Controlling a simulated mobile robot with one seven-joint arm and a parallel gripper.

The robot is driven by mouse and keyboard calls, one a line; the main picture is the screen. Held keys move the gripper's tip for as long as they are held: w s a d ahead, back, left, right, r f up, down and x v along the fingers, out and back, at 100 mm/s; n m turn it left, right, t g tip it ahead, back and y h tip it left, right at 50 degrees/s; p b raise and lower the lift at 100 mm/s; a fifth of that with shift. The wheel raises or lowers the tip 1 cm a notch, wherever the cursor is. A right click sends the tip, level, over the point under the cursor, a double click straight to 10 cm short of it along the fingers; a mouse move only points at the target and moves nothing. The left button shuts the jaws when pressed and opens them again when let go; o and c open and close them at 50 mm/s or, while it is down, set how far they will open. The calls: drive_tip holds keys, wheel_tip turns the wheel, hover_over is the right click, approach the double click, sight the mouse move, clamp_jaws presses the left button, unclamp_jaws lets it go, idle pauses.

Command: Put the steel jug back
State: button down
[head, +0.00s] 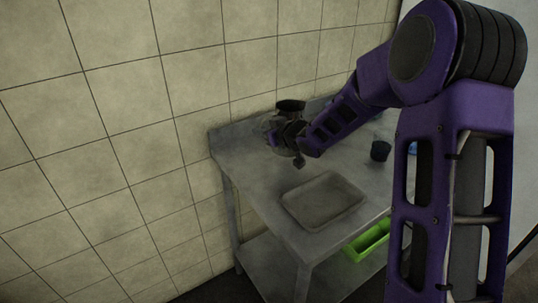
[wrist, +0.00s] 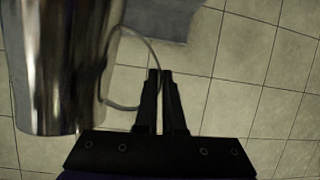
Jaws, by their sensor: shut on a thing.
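The steel jug (wrist: 60,70) fills the left of the wrist view, shiny and cut off at the top edge, with a thin looped handle (wrist: 153,45) on its right side. My gripper (wrist: 160,75) has its black fingers closed together on this handle. In the head view my gripper (head: 292,135) is at the back left of the grey metal table (head: 250,163), near the tiled wall. The jug (head: 271,124) is there mostly hidden behind the gripper. I cannot tell whether it touches the table.
A shallow grey tray (head: 322,200) lies at the table's front. A dark cup (head: 380,151) stands to the right, with a blue thing (head: 412,148) partly hidden behind my arm. A green crate (head: 366,242) sits on the lower shelf. Bare tabletop shows between tray and gripper.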

drive_tip(key=shift+f+b, duration=0.5)
drive_tip(key=shift+f, duration=2.5)
drive_tip(key=c, duration=1)
unclamp_jaws()
drive_tip(key=p+v, duration=0.1)
drive_tip(key=v, duration=1.1)
